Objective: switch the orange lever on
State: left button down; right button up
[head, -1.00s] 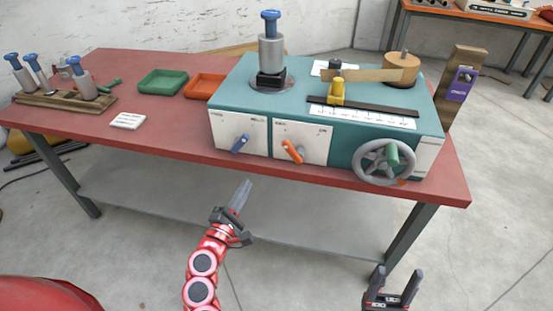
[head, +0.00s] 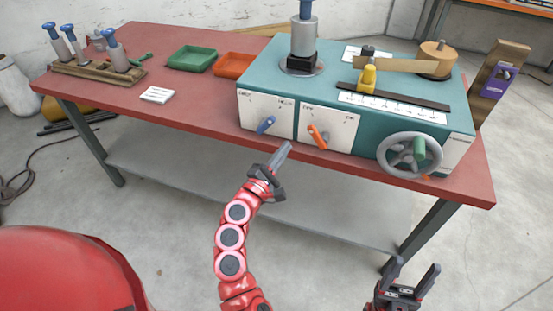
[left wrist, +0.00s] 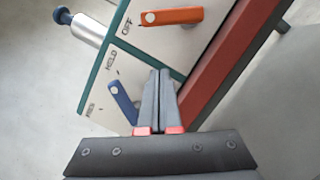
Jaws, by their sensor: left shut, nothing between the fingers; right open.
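The orange lever (head: 319,136) is on the white front panel of the teal machine (head: 262,80). In the head view it slants from upper left to lower right. My right gripper (head: 412,272) is open and empty, low at the right.
A blue lever (head: 266,125) is close on the left of the orange one. A grey handwheel (head: 390,163) sticks out at the right of the machine. The red tabletop edge (head: 200,120) runs below the panel. The floor in front is clear.

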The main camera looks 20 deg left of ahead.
aim_at(314, 130)
pick_arm(q)
jog(key=w+d+r, duration=0.1)
jog(key=w+d+p, duration=0.1)
jog(key=w+d+r+p, duration=0.1)
jog(key=d, duration=0.1)
jog(key=shift+r, duration=0.35)
jog(key=shift+d+r+m+p, duration=0.2)
jog(key=shift+r+m+p, duration=0.25)
jog(key=shift+m, duration=0.55)
jog(key=m+p, duration=0.1)
jog(key=d+r+m+g+p, duration=0.1)
jog(key=m, duration=0.1)
jog(key=d+r+m, duration=0.1)
jog(key=m, duration=0.1)
jog(key=shift+s+r+g+p, duration=0.1)
jog(key=shift+r+g+p, duration=0.05)
jog(key=shift+g+p, duration=0.25)
jog(key=shift+s+d+r+m+g+y+p, duration=0.2)
jog(key=shift+d+m+p, duration=0.4)
jog(key=shift+m+p, duration=0.4)
jog(key=shift+w+d+f+m+g+y+p, duration=0.2)
jog(key=shift+d+m+p, duration=0.45)
jog(key=shift+m, duration=0.7)
jog(key=shift+s+d+r+m+g+p, duration=0.1)
jog(key=shift+d+r+m+g+p, duration=0.15)
jog(key=shift+d+m+p, duration=0.55)
jog(key=shift+a+f+m, duration=0.1)
jog(key=shift+a+m, duration=0.1)
jog(key=shift+m, duration=0.25)
